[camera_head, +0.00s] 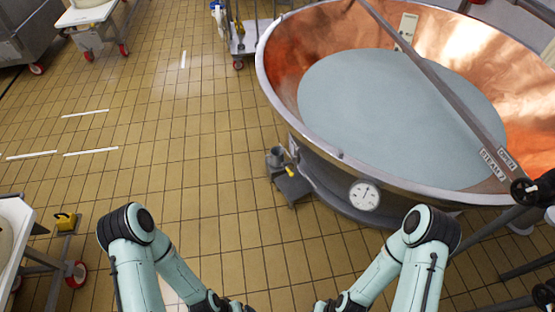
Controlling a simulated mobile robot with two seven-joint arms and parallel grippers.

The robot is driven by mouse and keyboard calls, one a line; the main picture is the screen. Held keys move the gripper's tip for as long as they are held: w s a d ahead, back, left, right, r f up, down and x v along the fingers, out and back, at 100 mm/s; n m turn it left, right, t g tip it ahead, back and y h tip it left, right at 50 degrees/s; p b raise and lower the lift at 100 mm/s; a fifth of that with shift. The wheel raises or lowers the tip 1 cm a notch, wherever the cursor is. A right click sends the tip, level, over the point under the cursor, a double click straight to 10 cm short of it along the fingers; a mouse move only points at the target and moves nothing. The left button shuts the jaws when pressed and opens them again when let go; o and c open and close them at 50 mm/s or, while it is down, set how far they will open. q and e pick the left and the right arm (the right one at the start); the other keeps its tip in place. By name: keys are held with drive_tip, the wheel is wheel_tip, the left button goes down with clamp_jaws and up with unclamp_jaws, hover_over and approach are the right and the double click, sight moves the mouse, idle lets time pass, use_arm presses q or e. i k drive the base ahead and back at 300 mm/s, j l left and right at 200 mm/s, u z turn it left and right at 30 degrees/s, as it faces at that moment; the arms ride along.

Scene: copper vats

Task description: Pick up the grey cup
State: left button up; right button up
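I cannot make out a clear grey cup. A small grey cylindrical piece (275,157) stands low at the near left side of the copper vat (400,170), beside a yellow bit; I cannot tell whether it is a cup or part of the vat's outlet. My two pale green arms reach in from the bottom edge, bent inward toward each other. Their dark wrist ends are cut off at the bottom of the picture, so neither gripper's fingers show. Both arms are well short of the grey piece.
The vat holds pale liquid and has a round gauge (364,195) and a long bar (440,85) across it. A wheeled cart (250,35) stands at the top; a white-topped stand (14,240) is at left. The tiled floor (170,130) between is open.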

sight(276, 154)
drive_tip(key=i+j+z, duration=0.15)
drive_tip(key=z, duration=0.55)
drive_tip(key=i+j+z, duration=0.4)
drive_tip(key=j, duration=0.25)
drive_tip(key=j+z, duration=0.2)
drive_tip(key=j, duration=0.15)
drive_tip(key=i+j, duration=0.1)
drive_tip(key=j, duration=0.25)
drive_tip(key=i+j+z, duration=0.15)
drive_tip(key=j, duration=0.2)
drive_tip(key=i+j, duration=0.1)
drive_tip(key=j, duration=0.25)
drive_tip(key=i+j, duration=0.1)
drive_tip(key=j, duration=0.45)
drive_tip(key=i+j, duration=0.15)
drive_tip(key=j, duration=0.4)
drive_tip(key=i+j+z, duration=0.1)
drive_tip(key=j, duration=0.45)
drive_tip(key=i+j, duration=0.15)
drive_tip(key=j, duration=0.4)
drive_tip(key=i+j, duration=0.1)
drive_tip(key=j, duration=0.5)
drive_tip(key=z, duration=0.05)
